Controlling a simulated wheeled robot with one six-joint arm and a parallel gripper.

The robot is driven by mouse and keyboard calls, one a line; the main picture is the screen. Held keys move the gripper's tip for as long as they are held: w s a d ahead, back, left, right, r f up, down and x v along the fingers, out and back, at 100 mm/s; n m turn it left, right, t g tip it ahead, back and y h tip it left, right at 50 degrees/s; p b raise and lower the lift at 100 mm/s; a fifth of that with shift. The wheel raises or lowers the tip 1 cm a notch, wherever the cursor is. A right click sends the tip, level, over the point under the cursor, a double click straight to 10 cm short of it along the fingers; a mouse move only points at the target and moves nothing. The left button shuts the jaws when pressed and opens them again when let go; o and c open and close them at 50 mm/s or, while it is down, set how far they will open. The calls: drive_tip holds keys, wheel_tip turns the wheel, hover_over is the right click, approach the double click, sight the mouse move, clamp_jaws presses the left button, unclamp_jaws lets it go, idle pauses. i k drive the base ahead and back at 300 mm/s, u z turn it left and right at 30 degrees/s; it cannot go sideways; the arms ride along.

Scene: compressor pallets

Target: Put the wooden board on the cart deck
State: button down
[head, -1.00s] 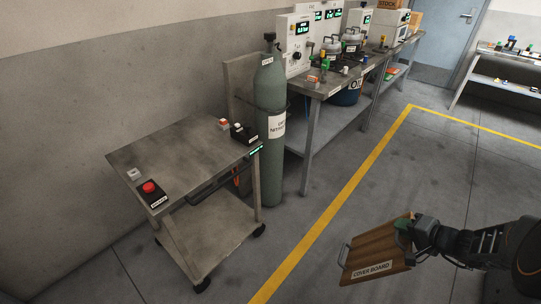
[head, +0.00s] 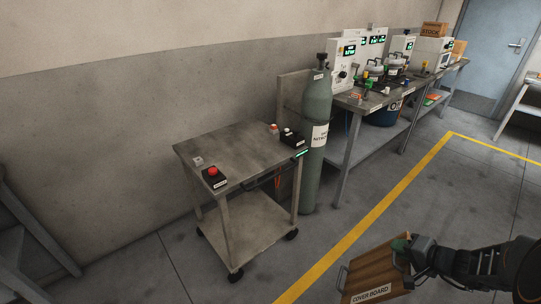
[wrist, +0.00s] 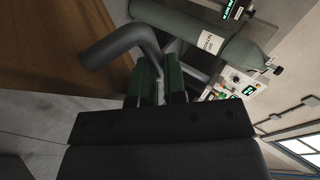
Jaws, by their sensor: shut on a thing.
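The wooden board (head: 375,275), labelled COVER BOARD, is at the bottom right of the head view, held up over the floor. It has a grey handle at each end. My gripper (head: 402,246) is shut on the handle nearer the arm. In the wrist view the green jaws of my gripper (wrist: 158,80) close around the grey handle (wrist: 120,45), and part of the board (wrist: 60,40) shows at the left. The cart deck (head: 238,150) is the grey top of a wheeled cart, left of and apart from the board.
On the deck are a red-button box (head: 213,177) at the left front and a black box (head: 292,138) at the right; its middle is bare. A green gas cylinder (head: 315,150) stands right behind the cart. A workbench (head: 360,108) with instruments lies beyond. Floor in front is clear.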

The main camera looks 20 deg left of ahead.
sight(273, 158)
drive_tip(key=u, duration=1.25)
